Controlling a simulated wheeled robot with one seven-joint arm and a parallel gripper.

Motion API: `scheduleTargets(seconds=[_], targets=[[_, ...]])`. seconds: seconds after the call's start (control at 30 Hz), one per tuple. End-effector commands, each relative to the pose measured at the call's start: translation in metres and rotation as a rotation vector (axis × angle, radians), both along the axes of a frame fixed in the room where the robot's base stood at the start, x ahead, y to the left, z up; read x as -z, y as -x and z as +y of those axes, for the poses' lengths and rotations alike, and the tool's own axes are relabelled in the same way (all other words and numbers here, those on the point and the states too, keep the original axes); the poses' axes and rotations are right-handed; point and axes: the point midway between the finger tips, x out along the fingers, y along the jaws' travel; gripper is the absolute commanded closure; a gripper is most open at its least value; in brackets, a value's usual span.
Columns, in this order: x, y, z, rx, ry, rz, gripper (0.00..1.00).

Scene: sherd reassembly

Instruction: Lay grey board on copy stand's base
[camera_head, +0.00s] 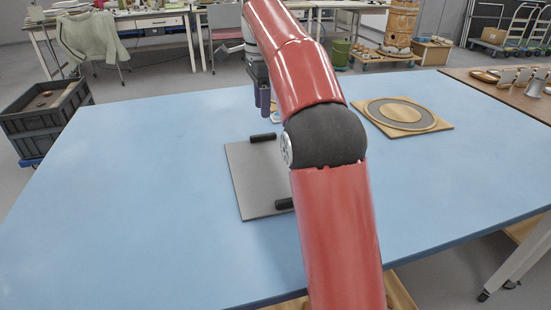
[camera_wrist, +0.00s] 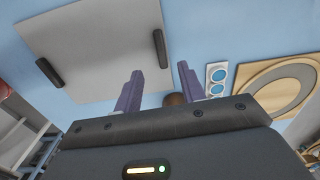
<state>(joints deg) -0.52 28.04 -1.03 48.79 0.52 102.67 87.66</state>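The grey board (camera_head: 240,182) lies flat on the blue table, partly hidden behind my arm. It has a black bar handle (camera_head: 262,138) near its far edge and another (camera_head: 284,204) near its close edge. In the wrist view the board (camera_wrist: 95,45) shows with both handles, apart from my fingers. My gripper (camera_head: 264,100) is beyond the board's far edge, above the table. Its two purple fingers (camera_wrist: 158,85) are spread with nothing gripped. A brown rounded thing (camera_wrist: 175,99) shows beyond them, partly hidden. I cannot make out a copy stand or its base.
A square wooden board with a grey ring (camera_head: 402,115) lies at the table's far right. A white card with two blue discs (camera_wrist: 216,78) lies near it. A dark crate (camera_head: 45,115) stands left of the table. The table's left side is clear.

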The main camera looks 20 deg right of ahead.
Motion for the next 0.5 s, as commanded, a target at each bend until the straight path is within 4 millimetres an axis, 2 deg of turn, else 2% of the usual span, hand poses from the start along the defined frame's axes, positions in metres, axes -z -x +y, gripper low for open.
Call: scheduleTargets(seconds=[0.37, 0.5], targets=[[0.031, -0.004, 0.000, 0.038, 0.000, 0.010, 0.60], [0.051, -0.002, -0.001, 0.038, 0.000, 0.012, 0.60]])
